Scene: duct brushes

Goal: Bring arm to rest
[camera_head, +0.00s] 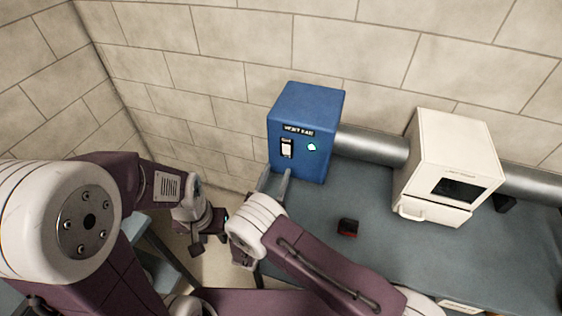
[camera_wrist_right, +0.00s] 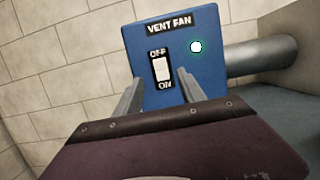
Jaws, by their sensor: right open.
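The blue vent fan box (camera_head: 303,130) stands against the back wall at the left end of the bench. Its face has a white switch (camera_wrist_right: 162,70) between OFF above and ON below, and a lit cyan-white lamp (camera_wrist_right: 196,47). My right gripper (camera_head: 275,184) is open and empty, with its two grey fingers pointing up at the box's lower front. In the right wrist view the fingers (camera_wrist_right: 159,97) stand on either side of the switch; I cannot tell whether they touch the box. My left gripper (camera_head: 208,236) hangs left of the bench; its jaw opening is unclear.
A grey duct (camera_head: 370,145) runs from the blue box to a white cabinet (camera_head: 450,165) with a dark window. The bench between box and cabinet is otherwise clear.

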